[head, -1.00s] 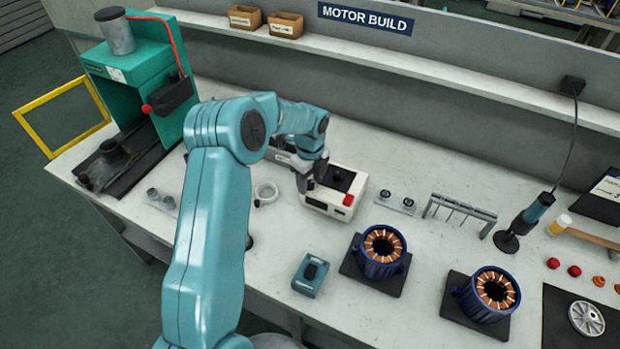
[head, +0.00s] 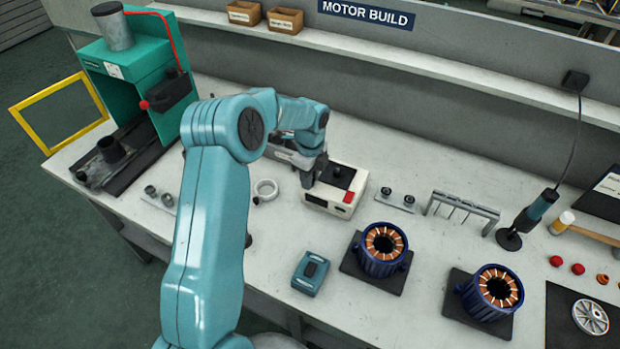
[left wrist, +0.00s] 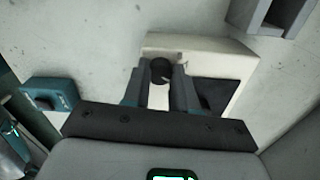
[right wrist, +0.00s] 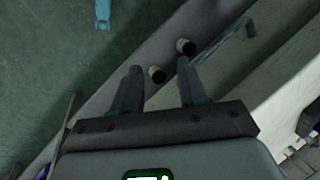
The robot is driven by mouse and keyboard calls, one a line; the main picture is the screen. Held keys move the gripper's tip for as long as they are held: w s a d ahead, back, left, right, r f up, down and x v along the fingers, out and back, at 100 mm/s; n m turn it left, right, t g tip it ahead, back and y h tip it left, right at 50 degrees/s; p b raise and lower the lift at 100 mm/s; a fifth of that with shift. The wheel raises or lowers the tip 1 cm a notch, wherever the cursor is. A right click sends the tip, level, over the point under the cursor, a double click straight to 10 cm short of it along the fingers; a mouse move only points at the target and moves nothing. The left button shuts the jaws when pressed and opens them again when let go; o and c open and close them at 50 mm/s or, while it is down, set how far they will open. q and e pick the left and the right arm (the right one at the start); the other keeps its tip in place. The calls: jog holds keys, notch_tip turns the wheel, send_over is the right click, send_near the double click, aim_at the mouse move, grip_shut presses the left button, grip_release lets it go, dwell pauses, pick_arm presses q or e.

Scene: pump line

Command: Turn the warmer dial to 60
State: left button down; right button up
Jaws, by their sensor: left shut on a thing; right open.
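The warmer (head: 318,206) is a cream box with a black top plate and a red switch, in the middle of the bench in the head view. My left gripper (head: 309,182) is at its left end and hides part of it. In the left wrist view the round black dial (left wrist: 161,69) on the cream box sits between the fingertips, and my left gripper (left wrist: 160,80) is shut on it. The dial's scale and pointer reading cannot be made out. My right gripper (right wrist: 158,66) is open and empty in the right wrist view; the head view does not show it.
A teal press (head: 130,75) stands at the back left. A metal rack (head: 461,208) stands to the right. Two small grey cylinders (right wrist: 157,74) show near my right fingertips.

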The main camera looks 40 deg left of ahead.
pick_arm(q)
jog(key=n+b, duration=0.2)
jog(key=n, duration=0.3)
jog(key=shift+w+n, duration=0.1)
jog(key=shift+n, duration=0.2)
jog(key=n+b, duration=0.1)
jog(key=n, duration=0.3)
jog(key=shift+a+r+b, duration=0.1)
jog(key=shift+b, duration=0.2)
jog(key=shift+n, duration=0.9)
jog(key=shift+r, duration=0.1)
jog(key=c, duration=0.9)
grip_release()
notch_tip(320, 180, up, 16)
jog(key=shift+r, duration=0.15)
jog(key=shift+s, duration=0.2)
